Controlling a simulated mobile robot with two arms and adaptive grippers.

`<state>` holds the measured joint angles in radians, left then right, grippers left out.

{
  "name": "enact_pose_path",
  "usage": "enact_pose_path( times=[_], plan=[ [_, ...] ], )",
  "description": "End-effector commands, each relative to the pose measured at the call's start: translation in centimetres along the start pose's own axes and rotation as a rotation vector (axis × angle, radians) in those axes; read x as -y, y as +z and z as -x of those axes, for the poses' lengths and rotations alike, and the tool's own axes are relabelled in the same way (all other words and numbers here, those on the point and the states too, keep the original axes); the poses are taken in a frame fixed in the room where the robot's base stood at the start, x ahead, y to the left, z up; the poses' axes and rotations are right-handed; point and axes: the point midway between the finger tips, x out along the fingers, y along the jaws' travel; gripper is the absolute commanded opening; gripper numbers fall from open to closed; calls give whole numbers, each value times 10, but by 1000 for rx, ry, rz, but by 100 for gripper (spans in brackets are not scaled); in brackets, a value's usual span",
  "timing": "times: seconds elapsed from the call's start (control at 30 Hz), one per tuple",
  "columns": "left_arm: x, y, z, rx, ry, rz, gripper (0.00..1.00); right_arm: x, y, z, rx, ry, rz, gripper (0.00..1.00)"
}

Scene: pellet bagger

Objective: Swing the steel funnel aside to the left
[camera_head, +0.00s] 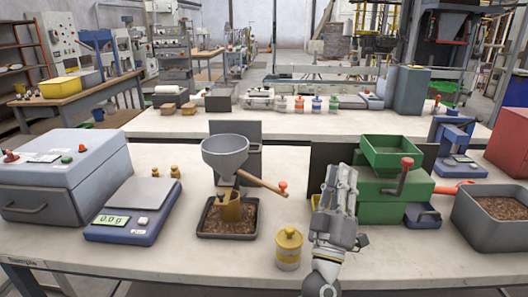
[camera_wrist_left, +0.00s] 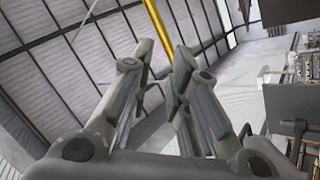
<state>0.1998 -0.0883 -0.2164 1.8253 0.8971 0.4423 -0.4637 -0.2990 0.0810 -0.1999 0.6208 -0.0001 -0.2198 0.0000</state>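The steel funnel (camera_head: 225,149) stands on its holder left of centre on the near bench. Its wooden handle (camera_head: 262,182) points right and slightly forward. The funnel's spout is above a brown-yellow cup (camera_head: 229,209), which stands in a dark tray of pellets (camera_head: 203,234). My left gripper (camera_head: 342,170) is raised to the right of the handle, in front of the green machine, and touches neither funnel nor handle. In the left wrist view its fingers (camera_wrist_left: 165,52) point up with a gap between them and nothing held. My right gripper is not in view.
The green hopper machine (camera_head: 392,152) with a red-knobbed crank is behind and right of my gripper. A yellow-lidded jar (camera_head: 289,247) stands at the front. Left of the funnel are brass weights (camera_head: 175,173), a scale (camera_head: 133,207) and a grey box (camera_head: 62,180).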

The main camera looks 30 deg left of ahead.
Motion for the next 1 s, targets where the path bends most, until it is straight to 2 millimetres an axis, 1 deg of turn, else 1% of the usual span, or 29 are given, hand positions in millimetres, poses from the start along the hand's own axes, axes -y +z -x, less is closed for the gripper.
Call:
enact_pose_path(
  times=[0.03, 0.1, 0.23, 0.3, 0.4, 0.53, 0.63, 0.77, 0.87, 1.0],
  plan=[
    [5, -13, -13, -85, -54, 29, 18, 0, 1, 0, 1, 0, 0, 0],
    [17, -29, -23, -197, -145, 64, 18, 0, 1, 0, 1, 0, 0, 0],
    [41, -50, -32, -376, -337, 121, 18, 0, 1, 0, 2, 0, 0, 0],
    [54, -57, -31, -455, -453, 144, 18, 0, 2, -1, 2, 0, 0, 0],
    [68, -61, -25, -542, -612, 170, 18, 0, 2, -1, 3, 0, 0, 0],
    [79, -60, -14, -607, -777, 185, 18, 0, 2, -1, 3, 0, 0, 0],
    [83, -58, -7, -631, -854, 189, 18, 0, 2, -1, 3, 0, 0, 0],
    [87, -59, -5, -642, -893, 188, 18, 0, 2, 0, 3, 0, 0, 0],
    [95, -64, -9, -644, -895, 186, 18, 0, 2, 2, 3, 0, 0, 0],
    [113, -77, -21, -647, -893, 185, 18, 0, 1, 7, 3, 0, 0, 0]
  ],
)
